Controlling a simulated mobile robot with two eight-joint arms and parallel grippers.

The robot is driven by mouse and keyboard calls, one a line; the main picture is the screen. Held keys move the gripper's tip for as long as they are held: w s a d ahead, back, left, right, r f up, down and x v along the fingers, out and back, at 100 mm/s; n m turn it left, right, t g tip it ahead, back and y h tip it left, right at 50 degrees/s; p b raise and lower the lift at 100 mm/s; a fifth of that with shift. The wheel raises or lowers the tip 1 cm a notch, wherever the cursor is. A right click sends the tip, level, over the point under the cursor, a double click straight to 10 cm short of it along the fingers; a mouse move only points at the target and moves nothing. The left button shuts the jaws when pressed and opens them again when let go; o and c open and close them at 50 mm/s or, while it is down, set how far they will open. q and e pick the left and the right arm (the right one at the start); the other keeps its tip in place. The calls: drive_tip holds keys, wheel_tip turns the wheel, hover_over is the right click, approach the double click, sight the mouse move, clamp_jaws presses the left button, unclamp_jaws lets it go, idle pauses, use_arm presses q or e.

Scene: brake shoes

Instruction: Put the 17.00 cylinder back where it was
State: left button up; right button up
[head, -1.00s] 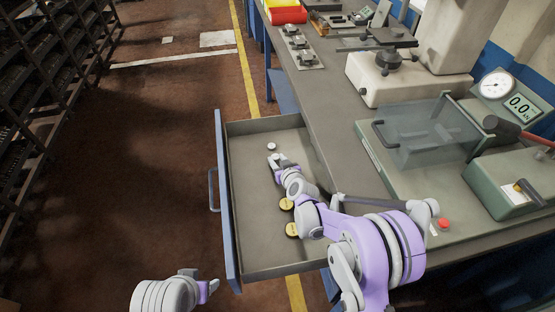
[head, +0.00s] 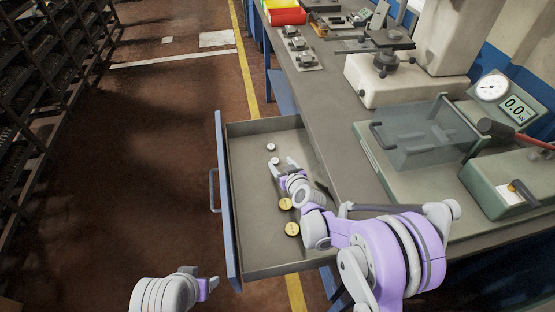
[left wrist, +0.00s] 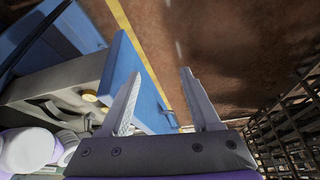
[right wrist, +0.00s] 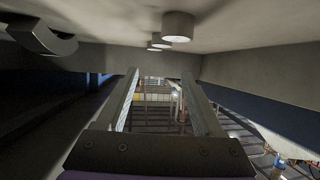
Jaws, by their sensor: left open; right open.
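My right gripper (head: 283,165) is open inside the drawer (head: 262,262), low over its floor. A small silver cylinder (head: 275,160) stands just beyond its fingertips, and another silver cylinder (head: 271,147) stands farther back. I cannot read any marking, so I cannot tell which is 17.00. The right wrist view appears upside down; its fingers are empty, and a grey cylinder (right wrist: 178,27) shows ahead with smaller ones behind it. Two gold-topped cylinders (head: 285,204) (head: 292,229) stand nearer in the drawer. My left gripper (head: 212,285) is open and empty outside the drawer, also in the left wrist view (left wrist: 160,75).
A curved dark part (right wrist: 42,38) lies in the drawer beside the right gripper. The drawer's blue front (head: 227,200) stands between my two grippers. The bench (head: 335,130) carries a green machine with a clear cover (head: 430,135). The floor at left is free.

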drive_tip(key=v, duration=0.7)
drive_tip(key=shift+s+d+r+p, duration=0.1)
drive_tip(key=shift+s+p, duration=0.15)
drive_tip(key=shift+p, duration=0.15)
